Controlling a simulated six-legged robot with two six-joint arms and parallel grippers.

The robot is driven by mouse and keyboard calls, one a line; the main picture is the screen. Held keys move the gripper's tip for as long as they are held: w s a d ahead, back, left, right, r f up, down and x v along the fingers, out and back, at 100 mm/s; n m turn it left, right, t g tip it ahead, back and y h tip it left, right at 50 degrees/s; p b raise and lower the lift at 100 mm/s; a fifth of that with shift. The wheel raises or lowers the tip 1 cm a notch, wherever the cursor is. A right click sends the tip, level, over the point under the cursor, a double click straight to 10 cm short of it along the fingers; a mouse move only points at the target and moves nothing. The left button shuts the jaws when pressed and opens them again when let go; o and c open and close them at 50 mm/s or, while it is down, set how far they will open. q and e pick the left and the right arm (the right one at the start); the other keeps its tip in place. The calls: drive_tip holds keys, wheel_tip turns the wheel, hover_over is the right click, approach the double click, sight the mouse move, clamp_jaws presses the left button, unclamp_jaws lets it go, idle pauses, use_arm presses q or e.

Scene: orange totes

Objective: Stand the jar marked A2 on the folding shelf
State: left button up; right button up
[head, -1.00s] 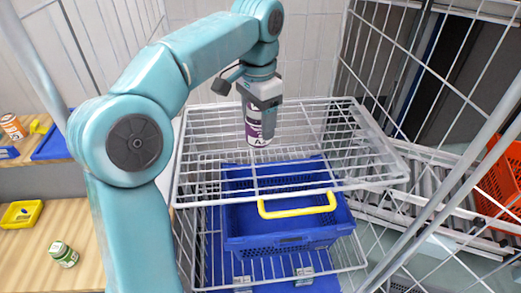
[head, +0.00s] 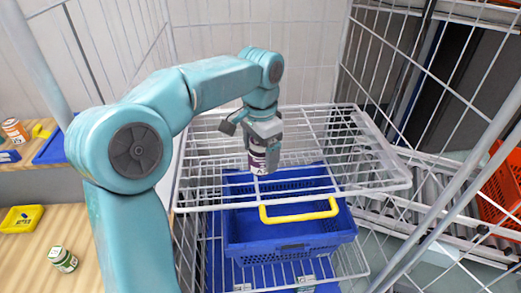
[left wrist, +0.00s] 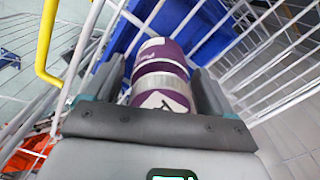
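My left gripper (head: 263,146) is shut on a white and purple jar (head: 257,163), held upright over the white wire shelf (head: 385,186). The jar's lower end is at or close to the shelf wires; I cannot tell whether it touches them. In the left wrist view the jar (left wrist: 160,62) sits between the two fingers (left wrist: 160,95). A dark mark shows on its label, but I cannot read it in full. My right gripper is not in view.
A blue basket (head: 285,240) with a yellow handle (head: 300,214) stands below the shelf. Wire cage walls rise on the sides. A green-lidded jar (head: 62,259), a yellow tray (head: 21,218) and an orange-labelled jar (head: 14,130) are at left. A red crate (head: 505,190) is at right.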

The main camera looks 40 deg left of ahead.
use_arm(q)
drive_tip(key=shift+r, duration=0.65)
wheel_tip(320, 180, up, 10)
drive_tip(key=shift+r+p, duration=0.1)
drive_tip(key=shift+p, duration=0.85)
drive_tip(key=shift+r, duration=0.45)
drive_tip(key=shift+s, duration=0.1)
